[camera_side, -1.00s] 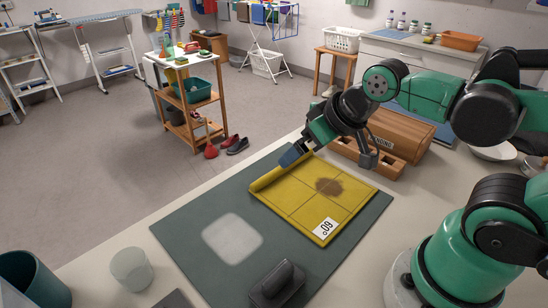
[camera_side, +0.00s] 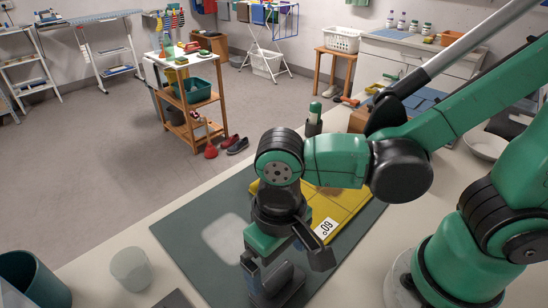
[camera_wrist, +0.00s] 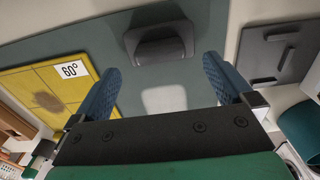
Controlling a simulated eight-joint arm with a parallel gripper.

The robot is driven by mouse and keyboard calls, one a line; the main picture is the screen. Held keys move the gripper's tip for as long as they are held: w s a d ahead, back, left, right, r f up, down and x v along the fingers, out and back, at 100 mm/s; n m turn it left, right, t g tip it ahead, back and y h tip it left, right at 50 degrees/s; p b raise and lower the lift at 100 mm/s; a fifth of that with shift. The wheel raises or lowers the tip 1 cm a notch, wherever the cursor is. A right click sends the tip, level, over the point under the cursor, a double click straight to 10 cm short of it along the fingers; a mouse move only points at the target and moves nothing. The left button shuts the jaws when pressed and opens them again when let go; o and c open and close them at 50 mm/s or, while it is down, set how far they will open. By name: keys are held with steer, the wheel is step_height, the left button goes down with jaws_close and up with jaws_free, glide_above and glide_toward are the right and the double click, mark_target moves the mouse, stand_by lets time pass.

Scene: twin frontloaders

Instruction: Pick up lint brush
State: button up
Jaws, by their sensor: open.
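A dark block with a raised handle, which looks like the lint brush (camera_wrist: 158,47), lies on the grey-green mat (camera_wrist: 215,20). In the side view the brush (camera_side: 290,289) is at the mat's near edge, partly hidden by my gripper (camera_side: 262,284). In the wrist view my gripper (camera_wrist: 160,64) is open and empty, its blue fingers pointing toward the brush, one to each side. The fingers look apart from the brush; their exact height above it is hard to tell.
A yellow cloth (camera_side: 346,215) marked 60° lies on the mat, partly behind my arm. A pale patch (camera_side: 222,236) shows on the mat. A clear cup (camera_side: 130,268), a teal container (camera_side: 35,282) and a grey board (camera_wrist: 277,55) with black parts stand nearby.

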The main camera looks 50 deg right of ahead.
mark_target(278, 274)
steer(key=shift+f, duration=1.85)
steer(key=c, duration=1.3)
steer(key=shift+c, duration=0.2)
steer(key=shift+r, duration=0.1)
step_height(278, 274, up, 20)
